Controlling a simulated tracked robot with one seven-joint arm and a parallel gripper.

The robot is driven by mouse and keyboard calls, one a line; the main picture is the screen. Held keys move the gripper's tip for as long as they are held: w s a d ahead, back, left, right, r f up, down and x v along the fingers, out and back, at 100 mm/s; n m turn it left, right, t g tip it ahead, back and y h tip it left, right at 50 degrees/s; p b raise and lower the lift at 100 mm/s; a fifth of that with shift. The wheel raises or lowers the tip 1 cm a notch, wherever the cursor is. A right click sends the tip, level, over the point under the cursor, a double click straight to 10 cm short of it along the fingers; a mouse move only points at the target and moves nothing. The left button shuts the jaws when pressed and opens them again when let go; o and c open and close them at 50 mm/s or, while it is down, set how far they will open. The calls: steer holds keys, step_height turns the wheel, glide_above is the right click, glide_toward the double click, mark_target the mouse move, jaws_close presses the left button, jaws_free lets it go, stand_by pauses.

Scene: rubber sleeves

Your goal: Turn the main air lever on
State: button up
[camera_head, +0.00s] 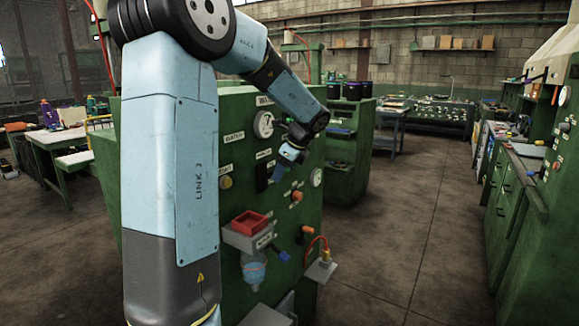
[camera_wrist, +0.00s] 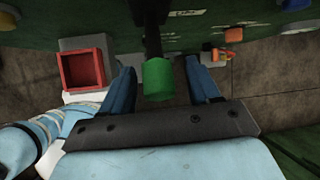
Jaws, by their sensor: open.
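A lever with a black stem and a green grip (camera_wrist: 159,80) juts from the green machine panel in the wrist view. My gripper (camera_wrist: 161,72) is open, with one blue finger on each side of the green grip and gaps showing on both sides. In the head view my gripper (camera_head: 286,162) is at the upper part of the panel (camera_head: 235,160), in front of a black plate (camera_head: 262,178). The panel labels are too small to read, so I cannot confirm the lever's name.
A red tray (camera_head: 250,222) sits on a grey shelf low on the panel and shows left of my fingers in the wrist view (camera_wrist: 82,72). A round gauge (camera_head: 263,124), orange knobs (camera_head: 297,196) and a blue handle (camera_head: 280,252) surround the area. Open floor (camera_head: 400,220) lies right.

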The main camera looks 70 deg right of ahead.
steer(key=v, duration=1.3)
steer(key=shift+s+r, duration=0.15)
steer(key=shift+r, duration=0.15)
steer(key=shift+a, duration=0.1)
